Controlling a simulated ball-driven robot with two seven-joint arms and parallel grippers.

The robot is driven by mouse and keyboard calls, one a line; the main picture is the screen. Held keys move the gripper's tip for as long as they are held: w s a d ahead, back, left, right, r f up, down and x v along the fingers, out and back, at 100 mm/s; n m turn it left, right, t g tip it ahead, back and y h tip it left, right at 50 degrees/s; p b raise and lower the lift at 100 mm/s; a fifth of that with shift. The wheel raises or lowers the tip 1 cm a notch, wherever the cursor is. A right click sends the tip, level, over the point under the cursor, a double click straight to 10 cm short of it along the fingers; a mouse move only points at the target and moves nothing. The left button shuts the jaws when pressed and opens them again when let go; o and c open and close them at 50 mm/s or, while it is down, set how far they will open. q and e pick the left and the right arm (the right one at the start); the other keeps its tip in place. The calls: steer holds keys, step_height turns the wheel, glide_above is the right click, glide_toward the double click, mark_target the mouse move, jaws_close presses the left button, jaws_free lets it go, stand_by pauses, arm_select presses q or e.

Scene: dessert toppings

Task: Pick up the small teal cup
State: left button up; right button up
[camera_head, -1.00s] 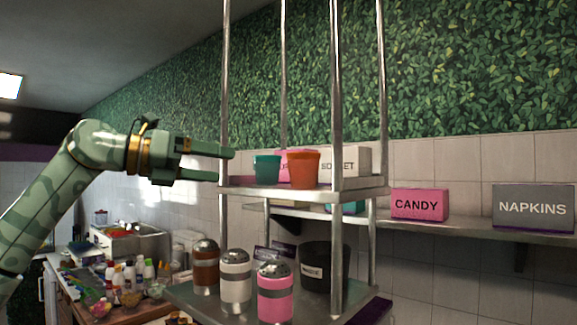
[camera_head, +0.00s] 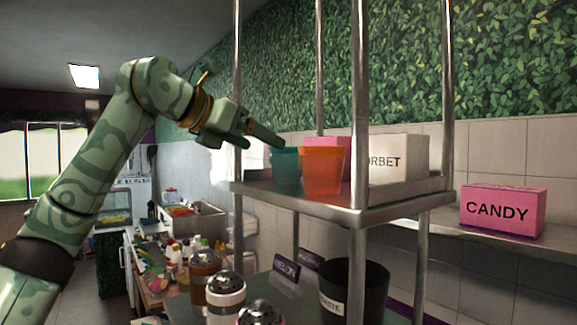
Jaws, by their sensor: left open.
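The small teal cup (camera_head: 285,168) stands upright on the upper metal shelf (camera_head: 362,214), partly hidden behind an orange cup (camera_head: 322,171) to its right. My left gripper (camera_head: 265,141) comes in from the left with its jaws open. One finger reaches to the upper left rim of the teal cup in the picture. I cannot tell whether it touches the cup. The other finger is hard to make out. My right gripper does not show.
A white sorbet box (camera_head: 400,158) and a pink box (camera_head: 330,143) stand behind the cups. Metal posts (camera_head: 358,90) rise at the shelf corners. Shakers (camera_head: 226,296) and a black bin (camera_head: 354,290) stand on the lower shelf. A pink candy box (camera_head: 503,211) sits on the wall shelf.

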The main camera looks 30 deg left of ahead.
mark_target(287, 151)
arm_select(q)
steer(key=x, duration=0.3)
steer(key=shift+w+d+r, duration=0.1)
steer(key=shift+d+r, duration=0.05)
steer(key=shift+d, duration=0.05)
steer(key=shift+w+d+p, duration=0.25)
steer(key=shift+w+p, duration=0.05)
steer(key=shift+p, duration=0.2)
steer(key=p+x, duration=0.1)
steer(key=x, duration=0.2)
steer(key=shift+w+d, duration=0.25)
steer(key=shift+d, duration=0.05)
steer(key=shift+w+d, duration=0.1)
steer(key=shift+w, duration=0.15)
steer(key=shift+s, duration=0.2)
steer(key=c, duration=1)
steer(key=shift+c, duration=0.2)
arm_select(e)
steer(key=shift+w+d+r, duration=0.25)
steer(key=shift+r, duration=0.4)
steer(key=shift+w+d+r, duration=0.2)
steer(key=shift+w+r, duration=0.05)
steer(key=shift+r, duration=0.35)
